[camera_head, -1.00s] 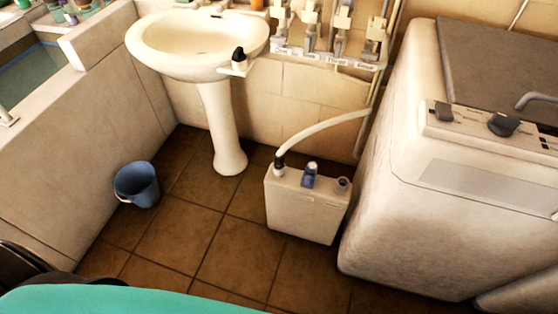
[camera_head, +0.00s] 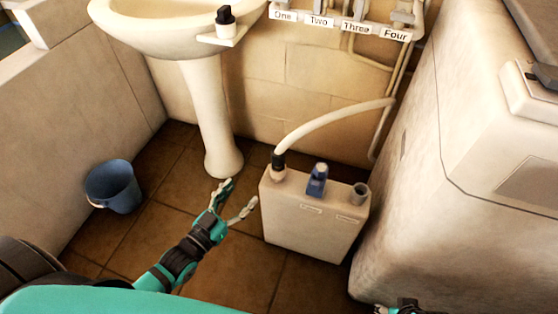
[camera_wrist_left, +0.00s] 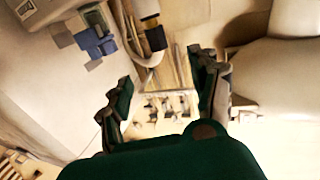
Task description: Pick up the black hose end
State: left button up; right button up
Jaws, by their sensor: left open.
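The black hose end (camera_head: 278,161) is a dark collar at the lower end of a white hose (camera_head: 335,122). It sits on the left port of a white box on the floor. The black hose end (camera_wrist_left: 155,38) also shows in the wrist view, beyond and between the fingers. My left gripper (camera_head: 238,197) is open and empty, to the left of the box and lower in the picture than the hose end, apart from it. Its two spread fingers (camera_wrist_left: 160,68) show in the wrist view. A small part of my right gripper (camera_head: 402,306) shows at the bottom edge; its fingers are unclear.
The white box (camera_head: 315,222) also bears a blue valve (camera_head: 317,180) and a grey open port (camera_head: 360,193). A pedestal basin (camera_head: 210,120) stands behind, with a black-topped fitting (camera_head: 225,16) on its ledge. A blue bucket (camera_head: 115,187) is left; a white machine (camera_head: 450,190) is right.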

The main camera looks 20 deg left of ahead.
aim_at(274, 160)
pick_arm(q)
jog(key=b+x, duration=0.2)
jog(key=x, duration=0.9)
jog(key=shift+w+d, duration=0.1)
jog(key=shift+w, duration=0.15)
jog(key=x, duration=0.1)
jog(key=b+x, duration=0.1)
jog(key=x, duration=0.1)
jog(key=f+x, duration=0.1)
jog(key=x, duration=0.1)
jog(key=shift+s+d+b, duration=0.1)
jog(key=shift+d+b, duration=0.15)
jog(key=shift+b, duration=0.05)
jog(key=shift+r, duration=0.1)
pick_arm(e)
jog(key=v, duration=0.5)
jog(key=shift+s+d+r, duration=0.1)
jog(key=shift+r, duration=0.15)
pick_arm(q)
jog(key=shift+c, duration=0.4)
grip_shut()
